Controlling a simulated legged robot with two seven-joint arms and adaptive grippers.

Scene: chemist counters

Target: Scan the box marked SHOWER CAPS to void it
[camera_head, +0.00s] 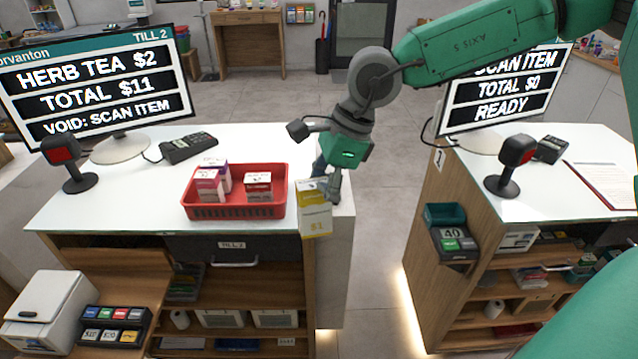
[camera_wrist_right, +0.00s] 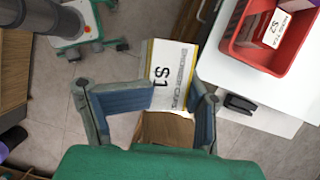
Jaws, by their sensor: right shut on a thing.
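My right gripper (camera_head: 328,180) is shut on a yellow and white box (camera_head: 314,212) marked $1, at the right edge of the Till 2 counter. In the right wrist view the box (camera_wrist_right: 168,72) sits between the blue pads of my gripper (camera_wrist_right: 180,103); its name is too small to read. The Till 2 screen (camera_head: 95,85) reads HERB TEA $2, TOTAL $11, VOID: SCAN ITEM. The Till 2 scanner (camera_head: 75,180), black with a red face, stands at the counter's left, well apart from the box. My left gripper is not in view.
A red tray (camera_head: 236,211) holds several small boxes left of my gripper. A card terminal (camera_head: 188,147) lies behind it. Across a gap at right stand the Till 1 counter (camera_head: 545,205), its scanner (camera_head: 507,185) and a screen (camera_head: 497,88) reading READY.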

